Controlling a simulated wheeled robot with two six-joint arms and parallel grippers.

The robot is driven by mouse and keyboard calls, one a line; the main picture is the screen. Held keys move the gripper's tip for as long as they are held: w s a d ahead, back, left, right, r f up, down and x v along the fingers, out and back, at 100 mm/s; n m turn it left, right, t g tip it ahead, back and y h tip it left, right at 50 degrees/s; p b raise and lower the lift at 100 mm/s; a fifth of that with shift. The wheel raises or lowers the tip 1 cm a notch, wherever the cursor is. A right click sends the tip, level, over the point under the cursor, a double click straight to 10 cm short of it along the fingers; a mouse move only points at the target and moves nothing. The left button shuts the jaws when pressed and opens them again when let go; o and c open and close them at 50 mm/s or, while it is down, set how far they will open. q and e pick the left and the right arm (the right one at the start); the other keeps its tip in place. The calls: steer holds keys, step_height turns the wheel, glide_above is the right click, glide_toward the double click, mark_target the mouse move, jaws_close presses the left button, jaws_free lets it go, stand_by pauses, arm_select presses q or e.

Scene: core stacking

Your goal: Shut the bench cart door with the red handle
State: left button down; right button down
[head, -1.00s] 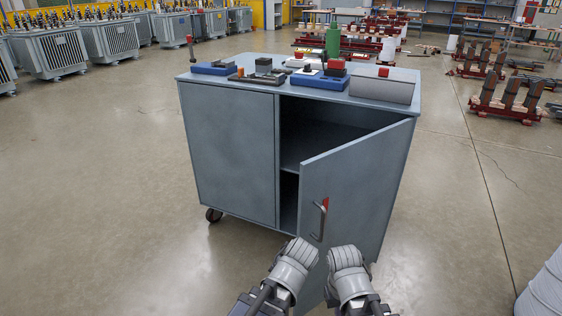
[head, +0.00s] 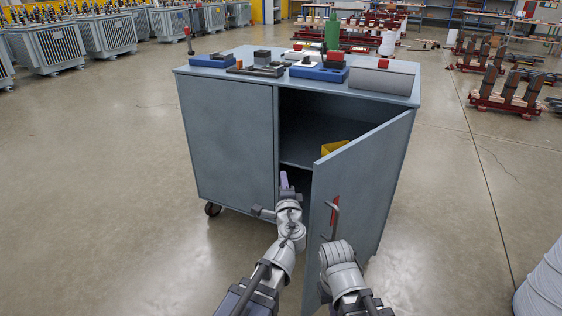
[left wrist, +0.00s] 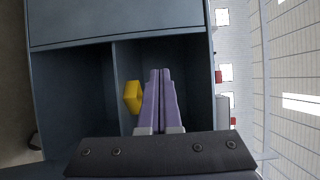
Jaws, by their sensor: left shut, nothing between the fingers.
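The bench cart's grey door (head: 365,185) stands ajar, swung out toward me on its right side. Its handle (head: 334,212), with a red part, is on the door's outer face. My left gripper (head: 284,180) has purple fingers and is shut and empty. It appears at the cart opening, left of the door's free edge. In the left wrist view its fingers (left wrist: 160,76) lie together and point toward the cart's inside. My right arm is low in front of the door, beneath the handle; its gripper does not show.
The bench cart (head: 225,145) has its left panel closed. A yellow object (head: 333,147) shows inside, also in the left wrist view (left wrist: 133,97). Open floor surrounds the cart.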

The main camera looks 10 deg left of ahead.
mark_target(318, 213)
arm_select(q)
steer(key=x, duration=1.3)
steer(key=shift+w, duration=0.4)
stand_by(0.9)
